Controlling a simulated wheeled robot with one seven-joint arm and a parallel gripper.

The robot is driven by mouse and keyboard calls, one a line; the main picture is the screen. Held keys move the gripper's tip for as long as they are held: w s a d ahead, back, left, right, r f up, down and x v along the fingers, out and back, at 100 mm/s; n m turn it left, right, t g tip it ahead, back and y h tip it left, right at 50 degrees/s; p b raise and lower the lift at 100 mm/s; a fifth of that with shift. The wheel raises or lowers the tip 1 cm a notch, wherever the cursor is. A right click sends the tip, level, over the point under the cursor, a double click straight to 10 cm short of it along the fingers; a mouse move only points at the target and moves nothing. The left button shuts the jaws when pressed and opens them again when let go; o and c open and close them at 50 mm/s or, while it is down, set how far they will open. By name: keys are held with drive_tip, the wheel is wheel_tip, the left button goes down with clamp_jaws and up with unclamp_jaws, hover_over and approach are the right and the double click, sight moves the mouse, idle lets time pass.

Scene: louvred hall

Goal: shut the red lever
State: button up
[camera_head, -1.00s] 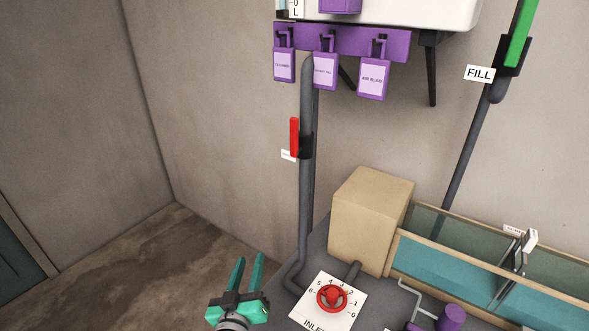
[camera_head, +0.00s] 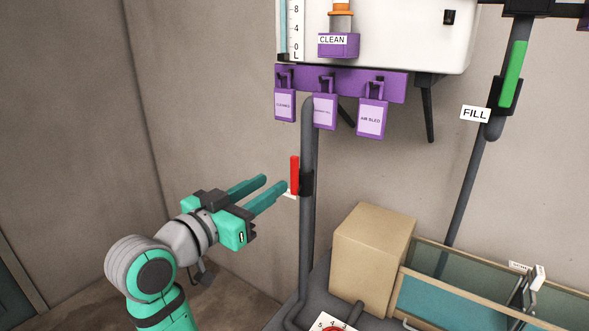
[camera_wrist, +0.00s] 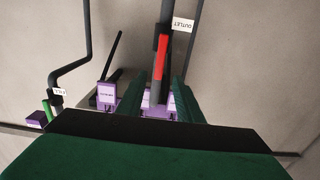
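The red lever (camera_head: 295,175) stands upright on the dark grey vertical pipe (camera_head: 307,235). My gripper (camera_head: 275,182) is open and empty, just left of the lever in the head view, with its fingers pointing toward it. In the wrist view the red lever (camera_wrist: 162,62) shows at the fingertips of my gripper (camera_wrist: 170,82), lined up near the gap between the two fingers. I cannot tell whether either finger touches it. An OUTLET label (camera_wrist: 182,24) is beside the lever; in the head view it is mostly hidden behind the lever and a fingertip.
Purple tags (camera_head: 325,111) hang from a purple rail above the lever. A green lever (camera_head: 513,74) with a FILL label (camera_head: 475,114) is on another pipe at right. A tan box (camera_head: 372,255) and a glass-sided trough (camera_head: 455,300) stand below right. The wall left is clear.

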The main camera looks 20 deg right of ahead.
sight(293, 170)
drive_tip(key=shift+x, duration=4.95)
clamp_jaws()
